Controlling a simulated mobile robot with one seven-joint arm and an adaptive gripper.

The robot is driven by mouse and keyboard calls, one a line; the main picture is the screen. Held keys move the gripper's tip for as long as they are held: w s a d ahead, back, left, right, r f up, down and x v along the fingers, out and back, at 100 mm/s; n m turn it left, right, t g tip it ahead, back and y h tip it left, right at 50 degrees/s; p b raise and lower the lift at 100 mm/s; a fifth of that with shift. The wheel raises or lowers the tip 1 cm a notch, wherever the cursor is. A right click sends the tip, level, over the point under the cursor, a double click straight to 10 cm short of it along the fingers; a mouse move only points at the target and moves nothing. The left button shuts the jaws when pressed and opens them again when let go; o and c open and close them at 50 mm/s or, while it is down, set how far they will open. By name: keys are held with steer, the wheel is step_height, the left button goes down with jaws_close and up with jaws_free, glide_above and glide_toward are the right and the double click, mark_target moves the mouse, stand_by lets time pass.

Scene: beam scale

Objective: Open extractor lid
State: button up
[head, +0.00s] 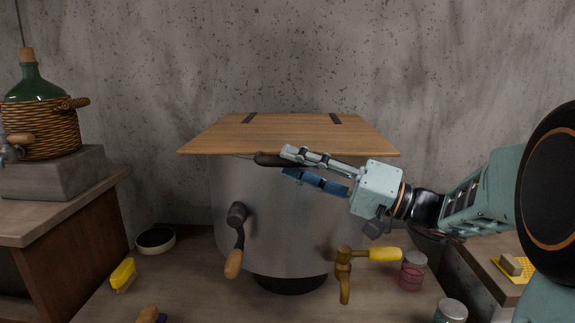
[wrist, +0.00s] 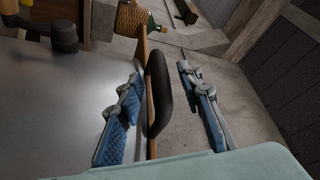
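The extractor (head: 250,210) is a large steel drum with a flat wooden lid (head: 290,137) lying level across its top. Two dark straps show at the lid's back edge. A dark handle (head: 267,158) sits at the lid's front edge. My gripper (head: 286,164) reaches in from the right at the handle, partly covering it. In the wrist view the dark handle (wrist: 158,90) lies between the two spread fingers of my gripper (wrist: 158,72), with visible gaps. The lid shows there only as a thin wooden edge (wrist: 150,130).
A crank with a wooden grip (head: 237,225) hangs on the drum front. A brass tap with a yellow handle (head: 345,262) is at lower right. A jar (head: 413,270), a yellow brush (head: 123,274) and a round dish (head: 155,240) stand around the drum. A concrete wall is behind.

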steer(key=shift+x, duration=1.05)
jaws_close()
